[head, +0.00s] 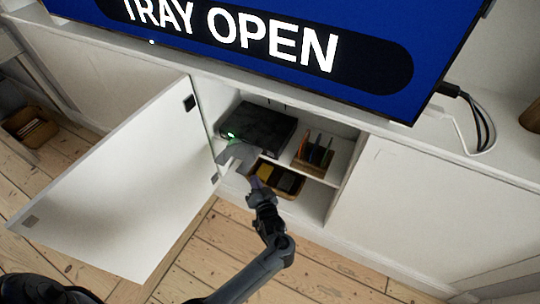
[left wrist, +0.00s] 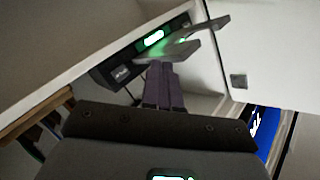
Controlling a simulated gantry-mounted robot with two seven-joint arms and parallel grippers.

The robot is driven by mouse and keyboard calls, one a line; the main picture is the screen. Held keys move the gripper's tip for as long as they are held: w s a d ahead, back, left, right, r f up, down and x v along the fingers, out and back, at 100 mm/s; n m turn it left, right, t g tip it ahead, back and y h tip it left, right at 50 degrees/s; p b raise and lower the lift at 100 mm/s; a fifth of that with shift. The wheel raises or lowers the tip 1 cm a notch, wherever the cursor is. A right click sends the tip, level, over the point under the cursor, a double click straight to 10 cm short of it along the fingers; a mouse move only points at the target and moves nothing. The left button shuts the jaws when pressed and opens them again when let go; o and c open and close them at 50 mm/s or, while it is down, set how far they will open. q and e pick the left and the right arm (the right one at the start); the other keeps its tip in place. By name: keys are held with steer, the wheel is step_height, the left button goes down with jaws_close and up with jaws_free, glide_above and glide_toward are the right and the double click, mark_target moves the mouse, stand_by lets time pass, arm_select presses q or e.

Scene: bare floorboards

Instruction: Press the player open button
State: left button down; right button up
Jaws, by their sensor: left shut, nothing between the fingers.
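The player (head: 262,128) is a flat dark box on the upper shelf of the open cabinet, with a green light on its front. It also shows in the left wrist view (left wrist: 118,72), with a glowing green display. A grey tray (head: 236,157) sticks out from its front; the tray shows in the left wrist view (left wrist: 190,48) too. My left gripper (head: 255,184) is shut and empty, just in front of and below the tray. In the left wrist view its fingertips (left wrist: 160,66) overlap the tray's edge; I cannot tell if they touch. The open button is not distinguishable. My right gripper is not in view.
A screen (head: 400,55) above reads "TRAY OPEN" on blue. The cabinet door (head: 120,190) stands open at left. Upright coloured cases (head: 315,153) stand right of the player. A basket (head: 277,181) sits below. Wooden floor (head: 200,265) lies in front.

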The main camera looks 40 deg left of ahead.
mark_target(270, 154)
arm_select(q)
steer(key=shift+w, duration=0.1)
steer(key=w+a+b, duration=0.1)
steer(key=w+b, duration=0.6)
steer(key=w, duration=0.1)
steer(key=shift+w+a, duration=0.25)
steer(key=shift+a, duration=0.05)
stand_by(0.3)
stand_by(0.8)
stand_by(0.8)
steer(key=shift+w, duration=0.2)
steer(key=shift+w, duration=0.25)
